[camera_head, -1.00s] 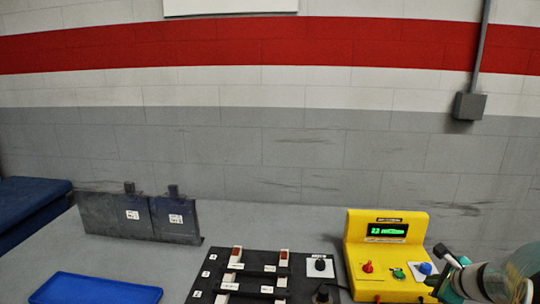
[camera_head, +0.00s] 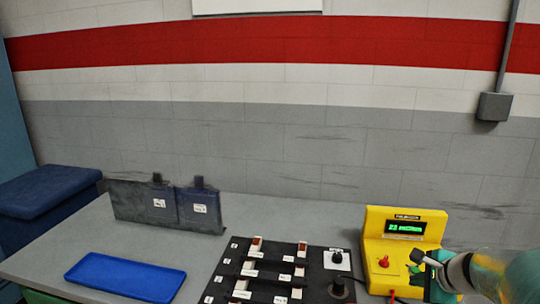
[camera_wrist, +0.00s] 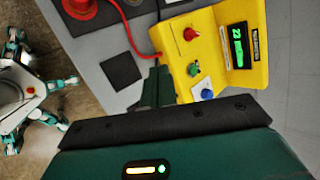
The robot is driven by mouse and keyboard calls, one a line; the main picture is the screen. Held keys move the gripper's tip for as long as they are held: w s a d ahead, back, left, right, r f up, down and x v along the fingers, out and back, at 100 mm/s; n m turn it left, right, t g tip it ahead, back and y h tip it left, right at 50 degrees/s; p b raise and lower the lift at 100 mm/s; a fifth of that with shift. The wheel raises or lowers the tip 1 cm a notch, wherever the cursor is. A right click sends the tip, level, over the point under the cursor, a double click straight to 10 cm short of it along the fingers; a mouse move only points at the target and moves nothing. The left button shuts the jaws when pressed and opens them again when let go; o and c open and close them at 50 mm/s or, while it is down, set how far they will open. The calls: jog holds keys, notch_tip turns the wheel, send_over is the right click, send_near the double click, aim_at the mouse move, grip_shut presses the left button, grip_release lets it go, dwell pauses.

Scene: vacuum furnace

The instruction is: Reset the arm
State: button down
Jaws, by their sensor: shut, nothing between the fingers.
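My gripper (camera_head: 422,268) is at the lower right of the head view, in front of the yellow control box (camera_head: 376,224). It is shut and empty. Its dark green fingers (camera_wrist: 156,86) show in the wrist view beside the yellow box's near edge. The box has a lit green display (camera_head: 405,228), a red knob (camera_head: 383,262) and a green knob (camera_wrist: 194,69). A blue button (camera_wrist: 207,94) shows in the wrist view but is hidden behind my gripper in the head view. I cannot tell whether the fingers touch the box.
A black panel (camera_head: 230,268) with switches and dials lies left of the box. A blue tray (camera_head: 125,277) and dark upright plates (camera_head: 145,203) stand on the grey table (camera_head: 270,212). A red button (camera_wrist: 80,6) and red cable show in the wrist view. A brick wall stands behind.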

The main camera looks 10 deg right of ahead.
jog(key=s+a+r+n+g+y, duration=0.1)
jog(key=a+r+n, duration=0.1)
jog(key=a+n, duration=0.45)
jog(key=s+a+r+n+g, duration=0.1)
jog(key=s+a+r+n, duration=0.15)
jog(key=a, duration=0.65)
jog(key=s+a+r+n+h, duration=0.1)
jog(key=s+a+n, duration=0.9)
jog(key=n, duration=0.3)
jog(key=shift+s+a+g, duration=0.2)
jog(key=shift+s+g, duration=0.1)
jog(key=shift+s, duration=0.25)
dwell(0.8)
